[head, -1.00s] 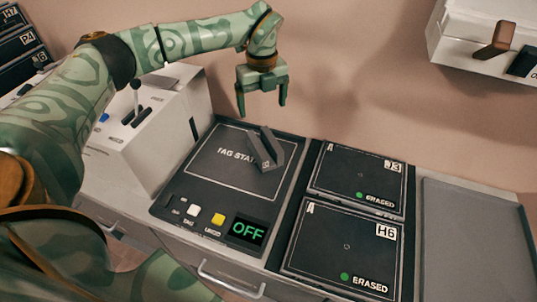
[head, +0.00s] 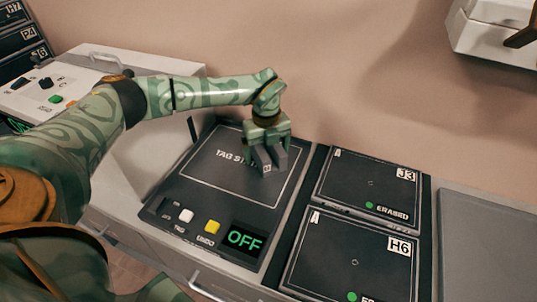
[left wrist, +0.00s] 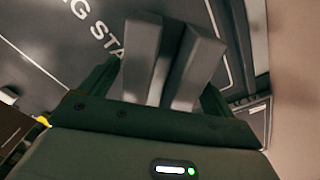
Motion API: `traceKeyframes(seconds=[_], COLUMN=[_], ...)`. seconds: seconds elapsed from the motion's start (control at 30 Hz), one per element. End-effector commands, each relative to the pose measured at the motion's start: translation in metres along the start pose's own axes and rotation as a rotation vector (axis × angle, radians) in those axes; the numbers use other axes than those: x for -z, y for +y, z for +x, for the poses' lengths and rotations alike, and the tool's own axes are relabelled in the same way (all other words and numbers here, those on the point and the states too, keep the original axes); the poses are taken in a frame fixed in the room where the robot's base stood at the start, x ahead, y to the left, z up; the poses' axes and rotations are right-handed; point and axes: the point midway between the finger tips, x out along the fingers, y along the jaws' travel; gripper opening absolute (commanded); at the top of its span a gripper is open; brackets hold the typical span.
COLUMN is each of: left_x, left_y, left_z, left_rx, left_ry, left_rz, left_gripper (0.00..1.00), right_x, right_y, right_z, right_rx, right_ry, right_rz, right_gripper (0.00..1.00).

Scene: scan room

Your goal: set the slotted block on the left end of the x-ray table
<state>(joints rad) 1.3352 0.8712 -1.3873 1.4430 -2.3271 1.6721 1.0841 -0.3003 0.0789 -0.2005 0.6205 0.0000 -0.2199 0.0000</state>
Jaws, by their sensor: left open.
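The slotted block (head: 269,161) is dark grey and stands on the tag station (head: 222,165), inside the outlined square near its back right. In the left wrist view the slotted block (left wrist: 144,55) shows two upright walls with a slot between them. My left gripper (head: 265,152) is lowered over the block. Its fingers (left wrist: 160,85) are open, one on each side of the block; I cannot tell whether they touch it. The block's lower part is hidden in the wrist view. My right gripper is not in view. I cannot make out the x-ray table.
The station has a white button (head: 186,215), a yellow button (head: 212,227) and a display (head: 244,240) reading OFF. Right of it lie plates J3 (head: 365,180) and H6 (head: 340,250), both marked ERASED. A bare grey panel (head: 490,240) is farther right. A wall box (head: 485,30) hangs upper right.

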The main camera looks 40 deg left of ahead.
Motion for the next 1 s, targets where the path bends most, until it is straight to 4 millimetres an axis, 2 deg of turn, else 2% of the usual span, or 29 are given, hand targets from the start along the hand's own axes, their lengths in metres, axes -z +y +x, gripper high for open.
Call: traceKeyframes(seconds=[0.2, 0.27, 0.43, 0.5, 0.77, 0.87, 1.0], left_x=[0.000, 0.000, 0.000, -0.001, -0.001, 0.000, -0.001], left_y=[-0.001, -0.001, -0.001, -0.001, -0.001, -0.001, -0.001], left_z=[0.001, 0.001, 0.001, 0.000, -0.003, -0.012, -0.036], left_rx=[0.003, 0.003, 0.002, 0.004, 0.004, 0.006, 0.010], left_ry=[-0.001, -0.001, -0.001, -0.002, -0.002, -0.002, -0.004], left_rz=[0.000, 0.000, 0.000, 0.000, 0.000, -0.001, 0.000], left_gripper=[0.89, 0.75, 0.28, 0.14, 0.14, 0.14, 0.14], right_x=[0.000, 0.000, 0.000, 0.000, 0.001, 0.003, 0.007], right_y=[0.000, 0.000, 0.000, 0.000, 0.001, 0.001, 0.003], right_z=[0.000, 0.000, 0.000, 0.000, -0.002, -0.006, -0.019], right_rx=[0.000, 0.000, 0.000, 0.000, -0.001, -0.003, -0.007], right_ry=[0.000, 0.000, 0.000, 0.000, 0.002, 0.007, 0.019], right_rz=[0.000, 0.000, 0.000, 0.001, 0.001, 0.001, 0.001], right_gripper=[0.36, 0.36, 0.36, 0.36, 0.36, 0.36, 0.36])
